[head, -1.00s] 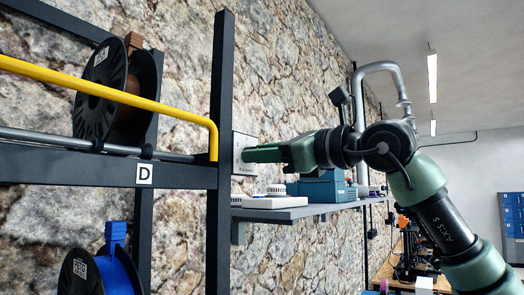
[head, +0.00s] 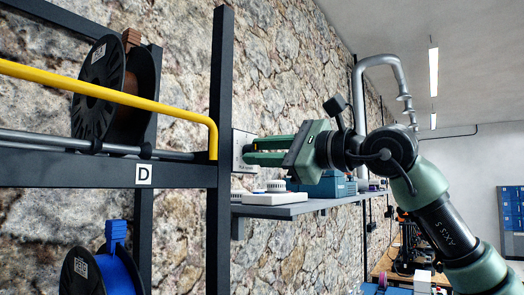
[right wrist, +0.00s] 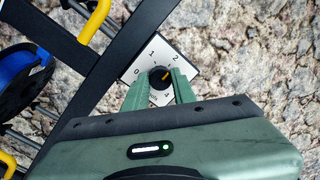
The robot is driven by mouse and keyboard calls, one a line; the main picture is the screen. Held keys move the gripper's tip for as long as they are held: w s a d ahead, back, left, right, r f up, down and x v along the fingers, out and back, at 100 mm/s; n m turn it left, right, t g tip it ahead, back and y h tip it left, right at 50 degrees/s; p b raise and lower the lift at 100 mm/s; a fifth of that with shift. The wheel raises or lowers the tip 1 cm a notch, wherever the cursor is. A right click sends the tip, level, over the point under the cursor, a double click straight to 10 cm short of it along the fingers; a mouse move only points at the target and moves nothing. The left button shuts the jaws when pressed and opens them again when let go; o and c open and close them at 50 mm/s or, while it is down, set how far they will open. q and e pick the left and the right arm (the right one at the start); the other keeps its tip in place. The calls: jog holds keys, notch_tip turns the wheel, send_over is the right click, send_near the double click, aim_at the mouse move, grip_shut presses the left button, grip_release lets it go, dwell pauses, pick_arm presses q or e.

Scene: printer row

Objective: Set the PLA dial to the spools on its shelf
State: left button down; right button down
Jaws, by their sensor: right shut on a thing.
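The PLA dial is a pale square plate (head: 238,165) on the stone wall, just right of the rack post. My right gripper (right wrist: 158,90) is shut on the knob, one green finger on each side; the gripper also shows in the head view (head: 248,151). My left gripper is out of view.
A black spool with brown filament (head: 137,85) sits on the rack level marked D (head: 143,174), behind a yellow rail (head: 100,88). A blue spool (head: 118,272) is below. A grey wall shelf (head: 285,210) with small items runs below my right gripper.

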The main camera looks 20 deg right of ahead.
jog(key=shift+r, duration=0.1)
jog(key=c, duration=1.5)
grip_release()
jog(key=o, duration=0.4)
jog(key=shift+w, duration=0.1)
jog(key=shift+c, duration=0.2)
jog(key=b+v, duration=0.3)
jog(key=v, duration=0.4)
jog(key=shift+s+d, duration=0.15)
jog(key=shift+s, duration=0.15)
